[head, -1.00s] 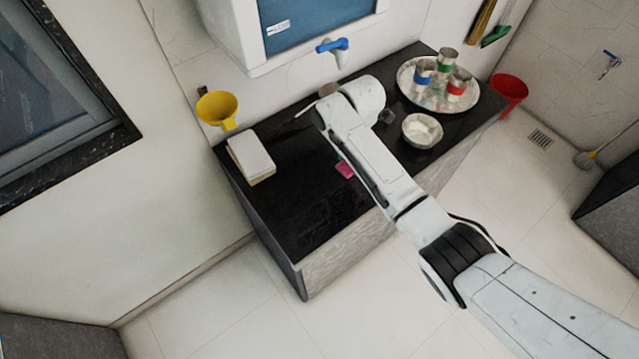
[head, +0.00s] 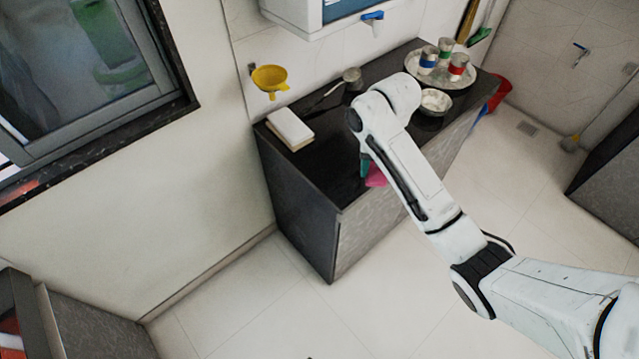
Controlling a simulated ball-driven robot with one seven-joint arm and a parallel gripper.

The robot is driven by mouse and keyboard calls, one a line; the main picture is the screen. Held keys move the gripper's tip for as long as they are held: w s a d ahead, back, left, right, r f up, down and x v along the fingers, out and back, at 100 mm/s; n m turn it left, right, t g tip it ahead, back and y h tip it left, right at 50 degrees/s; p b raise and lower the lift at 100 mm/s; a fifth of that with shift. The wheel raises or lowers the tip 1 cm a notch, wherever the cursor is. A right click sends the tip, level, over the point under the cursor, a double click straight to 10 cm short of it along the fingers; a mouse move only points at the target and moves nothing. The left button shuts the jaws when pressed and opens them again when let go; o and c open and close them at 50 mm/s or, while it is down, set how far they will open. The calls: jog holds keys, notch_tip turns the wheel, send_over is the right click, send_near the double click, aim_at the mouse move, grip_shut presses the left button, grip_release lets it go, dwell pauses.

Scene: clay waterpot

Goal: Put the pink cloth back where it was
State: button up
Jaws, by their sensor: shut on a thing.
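The pink cloth (head: 376,175) shows as a small patch at the front edge of the black counter (head: 330,178), partly hidden by my arm. My gripper (head: 365,166) is mostly hidden behind my forearm. A small teal part just above the cloth looks like a piece of it, shut on the cloth. I cannot tell whether the cloth touches the counter edge or hangs just in front of it.
A white block (head: 290,128) lies at the counter's left end, below a yellow funnel (head: 270,78) on the wall. A metal ladle (head: 350,76), a bowl (head: 435,101) and a tray (head: 468,82) with banded cups stand farther back. A red bucket (head: 500,92) is beyond the right end.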

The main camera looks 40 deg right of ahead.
jog(key=shift+s+f, duration=0.1)
jog(key=w+d+f+b, duration=0.1)
jog(key=w+f+b, duration=0.4)
jog(key=w+b, duration=0.45)
send_over(343, 171)
jog(key=f, duration=0.4)
jog(key=shift+s, duration=0.2)
jog(key=shift+w+f, duration=0.3)
jog(key=shift+f, duration=1.5)
jog(key=shift+f, duration=0.15)
jog(key=shift+f, duration=0.15)
jog(key=o, duration=1)
